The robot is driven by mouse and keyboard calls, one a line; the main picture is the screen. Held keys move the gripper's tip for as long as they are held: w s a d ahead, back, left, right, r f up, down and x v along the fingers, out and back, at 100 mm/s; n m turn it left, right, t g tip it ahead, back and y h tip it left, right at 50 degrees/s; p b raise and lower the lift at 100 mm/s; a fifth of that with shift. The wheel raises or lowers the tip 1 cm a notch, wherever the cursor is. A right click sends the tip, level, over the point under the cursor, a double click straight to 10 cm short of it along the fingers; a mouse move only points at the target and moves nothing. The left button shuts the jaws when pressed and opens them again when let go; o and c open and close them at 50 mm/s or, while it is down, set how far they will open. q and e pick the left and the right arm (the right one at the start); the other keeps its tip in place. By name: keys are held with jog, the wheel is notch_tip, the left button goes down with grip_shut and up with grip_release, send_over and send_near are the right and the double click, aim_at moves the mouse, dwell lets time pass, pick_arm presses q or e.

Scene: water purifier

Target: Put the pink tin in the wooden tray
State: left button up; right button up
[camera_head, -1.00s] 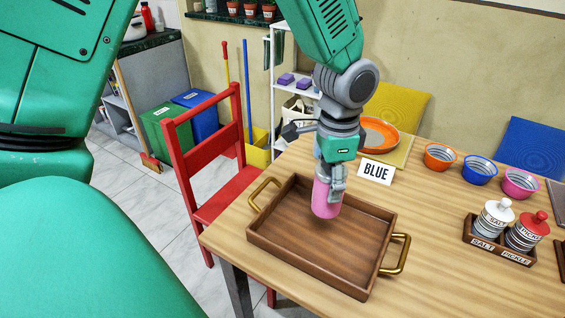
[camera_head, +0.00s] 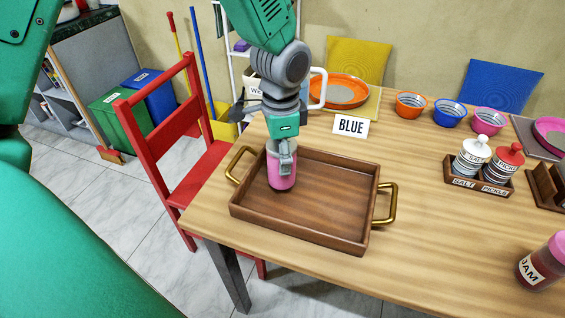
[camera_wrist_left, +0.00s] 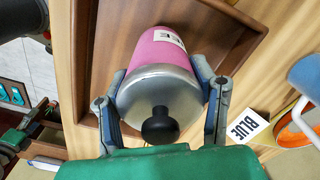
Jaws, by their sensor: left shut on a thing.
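The pink tin (camera_head: 281,178) is upright in the head view, at the left part of the wooden tray (camera_head: 325,240), inside its walls. In the left wrist view the tin (camera_wrist_left: 155,48) has a pink body, a white label, a silver lid and a black knob. My left gripper (camera_head: 282,160) is above the tin with its fingers on both sides of it, shut on it. In the left wrist view the fingers (camera_wrist_left: 160,90) press against the lid area. Whether the tin's base touches the tray floor I cannot tell. My right gripper is not in view.
A BLUE sign (camera_head: 351,125) stands behind the tray. An orange plate (camera_head: 340,91), several bowls, a salt and pickle rack (camera_head: 478,182) and a jam jar (camera_head: 541,264) are on the table. A red chair (camera_head: 165,140) stands at the left. The tray's right part is empty.

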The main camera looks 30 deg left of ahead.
pick_arm(q)
jog(key=shift+a+f, duration=0.2)
jog(key=shift+f, duration=0.75)
jog(key=shift+w+a+f, duration=0.1)
jog(key=shift+a+f, duration=0.15)
jog(key=shift+a, duration=0.2)
jog(key=shift+c, duration=0.7)
jog(key=o, duration=1.4)
jog(key=shift+a, duration=0.1)
jog(key=shift+o, duration=0.2)
jog(key=shift+d+r, duration=0.15)
jog(key=shift+d, duration=0.4)
jog(key=shift+d+r, duration=0.1)
jog(key=shift+r, duration=0.1)
jog(key=r+p, duration=0.1)
jog(key=r, duration=0.6)
jog(key=r+p, duration=0.1)
jog(key=r, duration=0.2)
jog(key=shift+a+r+p, duration=0.15)
jog(key=shift+a+p, duration=0.15)
jog(key=shift+a, duration=0.1)
jog(key=shift+d+r, duration=0.3)
jog(key=shift+r, duration=0.35)
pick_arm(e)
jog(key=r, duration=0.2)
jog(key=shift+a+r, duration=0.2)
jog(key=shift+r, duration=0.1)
